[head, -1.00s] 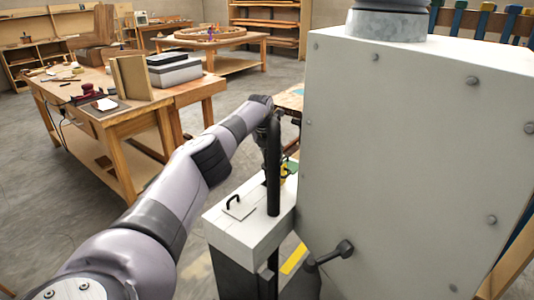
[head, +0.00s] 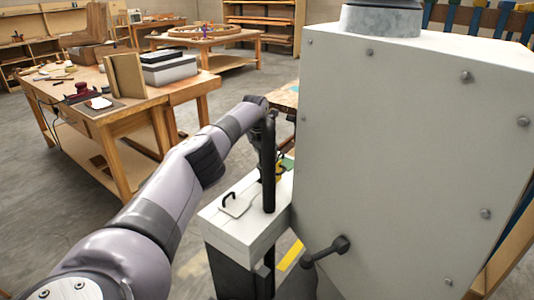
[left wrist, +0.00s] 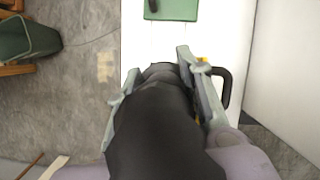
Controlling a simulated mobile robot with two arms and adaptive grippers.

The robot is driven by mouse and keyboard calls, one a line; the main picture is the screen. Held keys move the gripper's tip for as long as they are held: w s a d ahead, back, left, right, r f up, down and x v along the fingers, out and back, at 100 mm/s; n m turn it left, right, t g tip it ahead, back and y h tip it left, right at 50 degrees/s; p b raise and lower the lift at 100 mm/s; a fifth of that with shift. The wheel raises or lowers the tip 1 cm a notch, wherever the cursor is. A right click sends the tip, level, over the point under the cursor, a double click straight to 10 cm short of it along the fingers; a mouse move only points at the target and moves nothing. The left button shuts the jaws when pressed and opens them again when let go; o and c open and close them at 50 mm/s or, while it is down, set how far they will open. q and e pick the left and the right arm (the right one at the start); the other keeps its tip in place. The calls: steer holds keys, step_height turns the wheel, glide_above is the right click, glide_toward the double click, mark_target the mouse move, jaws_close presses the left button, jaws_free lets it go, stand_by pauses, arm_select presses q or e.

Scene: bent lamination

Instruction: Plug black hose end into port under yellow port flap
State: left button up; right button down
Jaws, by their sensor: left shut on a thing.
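My left gripper (left wrist: 157,64) is shut on the thick black hose end (left wrist: 158,120), with one grey-green finger on each side of it. In the head view the black hose (head: 268,170) hangs upright from my left arm, in front of the white box (head: 245,222). A bit of yellow (left wrist: 203,61), perhaps the yellow port flap, shows behind the right finger in the left wrist view. The port and the hose tip are hidden. My right gripper is not in view.
A green flap (left wrist: 171,9) with a dark handle lies on the white box top. A black handle (left wrist: 227,88) stands right of the gripper. A large grey cabinet (head: 400,160) stands close on the right. Workbenches (head: 130,110) stand at back left, with free floor between.

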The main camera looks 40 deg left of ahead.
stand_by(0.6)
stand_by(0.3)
arm_select(q)
steer(key=shift+f+b, duration=0.8)
steer(key=shift+f, duration=0.55)
steer(key=shift+f, duration=0.1)
steer(key=shift+f+b, duration=0.5)
steer(key=shift+f, duration=0.1)
steer(key=shift+f, duration=0.1)
steer(key=shift+f+b, duration=0.7)
steer(key=shift+f, duration=0.05)
steer(key=o, duration=1.1)
